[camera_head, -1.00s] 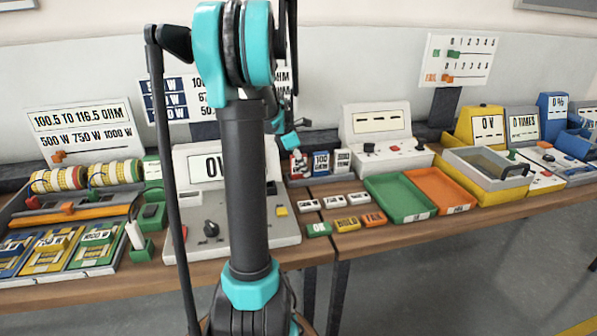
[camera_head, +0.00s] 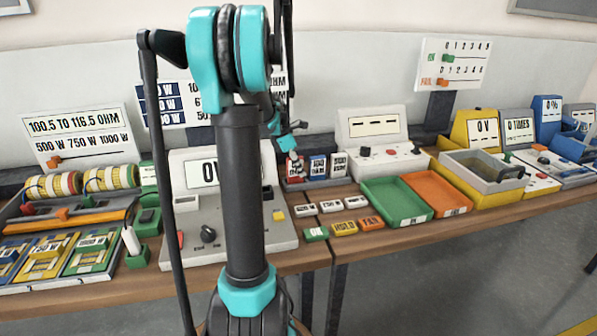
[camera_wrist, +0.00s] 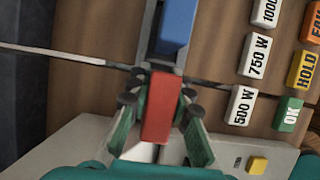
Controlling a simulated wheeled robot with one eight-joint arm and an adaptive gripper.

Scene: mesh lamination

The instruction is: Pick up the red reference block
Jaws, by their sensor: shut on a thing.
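The red reference block (camera_wrist: 160,106) sits between the two fingers in the wrist view. My gripper (camera_wrist: 160,112) is shut on it, with a dark-tipped finger against each side. In the head view the red block (camera_head: 294,167) is a small patch under my gripper (camera_head: 291,153), at the left end of a short row with a blue block (camera_head: 318,167) and a grey block (camera_head: 339,164). My arm and gripper hide part of it. I cannot tell whether its bottom is clear of its stand. The blue block also shows just beyond it in the wrist view (camera_wrist: 178,28).
White wattage tiles (camera_head: 330,207) and OK, HOLD and FAIL tiles (camera_head: 344,229) lie in front of the row. A grey meter console (camera_head: 225,235) stands close at left. A green tray (camera_head: 397,218) and an orange tray (camera_head: 437,212) lie to the right.

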